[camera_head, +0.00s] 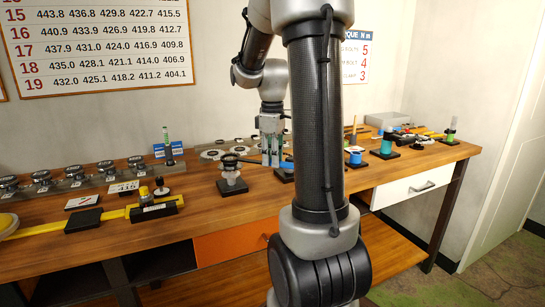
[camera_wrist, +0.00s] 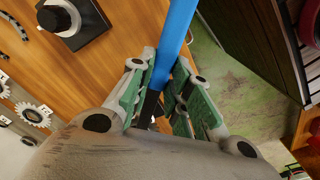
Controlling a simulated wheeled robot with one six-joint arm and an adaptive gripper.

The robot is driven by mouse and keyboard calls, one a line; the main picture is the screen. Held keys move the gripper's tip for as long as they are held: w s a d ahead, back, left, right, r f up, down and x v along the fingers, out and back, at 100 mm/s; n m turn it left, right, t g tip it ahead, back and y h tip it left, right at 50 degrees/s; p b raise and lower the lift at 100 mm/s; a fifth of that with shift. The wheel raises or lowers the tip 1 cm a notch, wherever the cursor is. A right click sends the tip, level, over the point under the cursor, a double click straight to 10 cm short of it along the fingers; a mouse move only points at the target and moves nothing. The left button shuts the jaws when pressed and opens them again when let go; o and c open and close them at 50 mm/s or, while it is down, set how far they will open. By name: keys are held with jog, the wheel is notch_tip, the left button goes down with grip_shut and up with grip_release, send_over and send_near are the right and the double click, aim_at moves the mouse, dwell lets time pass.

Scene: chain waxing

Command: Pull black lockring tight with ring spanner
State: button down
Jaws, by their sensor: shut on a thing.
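My gripper (camera_head: 270,157) is shut on the blue handle of the ring spanner (camera_head: 287,164), just right of a small stand. In the wrist view, the spanner's blue handle (camera_wrist: 178,35) passes between the green-padded fingers (camera_wrist: 160,85), with a dark part lower down. In the head view, a dark bar runs left from the fingers toward the black lockring (camera_head: 230,158) on top of the silver-grey stand with a black base (camera_head: 232,187). I cannot tell whether the spanner's ring is seated around the lockring.
The wooden bench (camera_head: 215,215) also bears a yellow tool on a black block (camera_head: 152,208), several round tins at the left, and a teal spool (camera_head: 386,143) at the right. A pale tray with discs (camera_head: 213,153) is behind the stand. The front bench edge is mostly clear.

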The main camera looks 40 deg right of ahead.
jog(key=shift+f, duration=0.85)
jog(key=c, duration=1.9)
grip_release()
grip_shut()
jog(key=shift+w+d+n, duration=0.65)
jog(key=shift+d+n, duration=0.25)
jog(key=shift+d, duration=0.05)
